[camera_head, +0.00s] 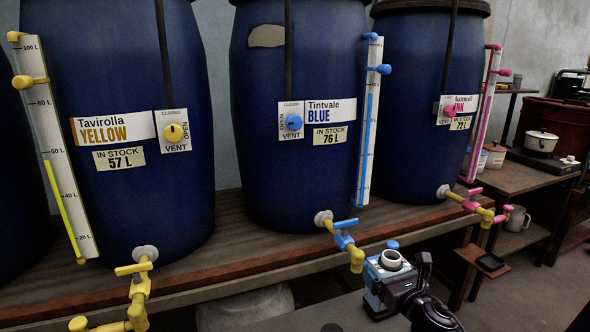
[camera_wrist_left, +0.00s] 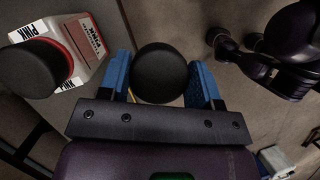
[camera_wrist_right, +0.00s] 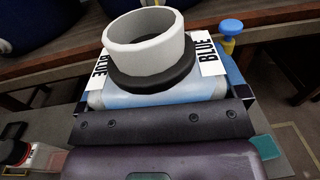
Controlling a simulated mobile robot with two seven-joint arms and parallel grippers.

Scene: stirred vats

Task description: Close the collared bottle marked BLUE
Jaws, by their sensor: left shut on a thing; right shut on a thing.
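The bottle marked BLUE (camera_wrist_right: 150,92) is pale blue with BLUE labels, a black collar and a white, open neck (camera_wrist_right: 150,40). My right gripper (camera_head: 387,284) is shut on this bottle, which shows in the head view (camera_head: 373,291) in front of the blue vat's tap. No cap is on its neck. My left gripper (camera_wrist_left: 162,80) is shut on a round black cap (camera_wrist_left: 160,72), held between its blue fingers. The bottle's lower part is hidden by my right gripper.
The Tintvale BLUE vat (camera_head: 300,170) stands behind, its blue-handled tap (camera_head: 344,242) close to the held bottle. A capped bottle marked PINK (camera_wrist_left: 88,45) stands upper left in the left wrist view. A small bracket shelf (camera_head: 490,262) sits right of the held bottle.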

